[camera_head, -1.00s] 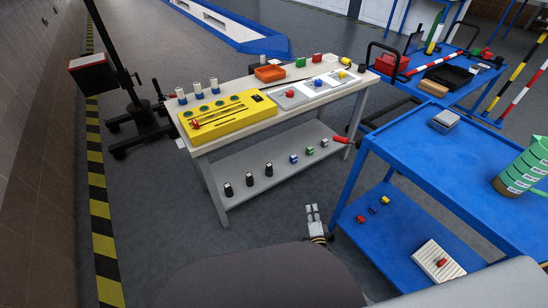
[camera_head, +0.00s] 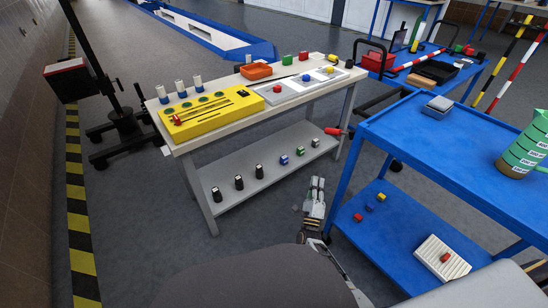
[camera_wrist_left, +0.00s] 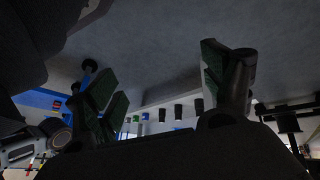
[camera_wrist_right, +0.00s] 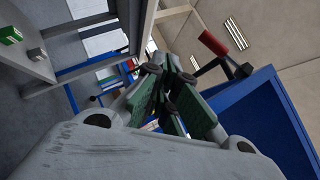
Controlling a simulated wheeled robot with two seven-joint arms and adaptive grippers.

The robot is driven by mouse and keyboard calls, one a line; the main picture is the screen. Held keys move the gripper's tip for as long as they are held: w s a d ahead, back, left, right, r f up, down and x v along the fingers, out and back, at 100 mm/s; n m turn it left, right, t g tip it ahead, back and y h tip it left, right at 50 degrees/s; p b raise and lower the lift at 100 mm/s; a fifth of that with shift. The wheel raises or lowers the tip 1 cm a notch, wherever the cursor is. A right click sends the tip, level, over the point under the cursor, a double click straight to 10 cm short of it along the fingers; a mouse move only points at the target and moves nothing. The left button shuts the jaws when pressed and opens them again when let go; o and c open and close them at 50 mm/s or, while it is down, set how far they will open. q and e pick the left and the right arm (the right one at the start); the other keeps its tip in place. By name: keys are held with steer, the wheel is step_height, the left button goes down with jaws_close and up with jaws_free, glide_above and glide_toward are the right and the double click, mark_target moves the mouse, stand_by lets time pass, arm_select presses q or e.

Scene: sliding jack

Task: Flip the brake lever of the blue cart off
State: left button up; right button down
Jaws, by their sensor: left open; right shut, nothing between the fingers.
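The near blue cart (camera_head: 430,135) stands at the right, with a blue top and a lower shelf. A red-handled lever (camera_head: 334,131), which looks like the brake lever, sticks out from its left far corner toward the white table. It also shows in the right wrist view (camera_wrist_right: 214,43), red grip on a dark stem beside the blue cart surface. My right gripper (camera_head: 318,183) is shut and empty, below the lever in the head view and apart from it. My left gripper (camera_wrist_left: 160,75) is open and empty in the left wrist view; it is outside the head view.
A white table (camera_head: 200,140) with a yellow box (camera_head: 208,115) stands left of the cart. Another blue cart (camera_head: 440,65) stands behind. A green striped jug (camera_head: 525,148) is on the near cart's top. Grey floor lies open between table and cart.

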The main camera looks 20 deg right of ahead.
mark_target(341, 133)
arm_select(q)
steer(key=shift+t+h, duration=0.3)
steer(key=shift+h, duration=0.1)
steer(key=shift+w+d+r+b, duration=0.15)
steer(key=shift+d+r+b, duration=0.1)
steer(key=shift+r+b, duration=0.4)
steer(key=shift+w+d+r+b, duration=0.1)
steer(key=shift+d+r+b, duration=0.1)
steer(key=shift+r+b, duration=0.45)
steer(key=shift+w+d+r+b, duration=0.15)
steer(key=shift+d+r+b, duration=0.1)
steer(key=shift+r+b, duration=0.4)
arm_select(e)
steer(key=shift+s+d+r+m+g+h, duration=0.2)
steer(key=shift+d+r+m+g+h, duration=0.35)
steer(key=shift+m+h, duration=0.85)
steer(key=shift+s+d+r+m+g+h, duration=0.35)
steer(key=shift+r+m+h, duration=0.55)
steer(key=shift+m, duration=0.7)
steer(key=shift+s+d+r+m+g+h, duration=0.1)
steer(key=shift+d+r+m+g+h, duration=0.35)
steer(key=shift+m+h, duration=1)
steer(key=shift+w+d+r, duration=0.1)
steer(key=shift+d, duration=0.05)
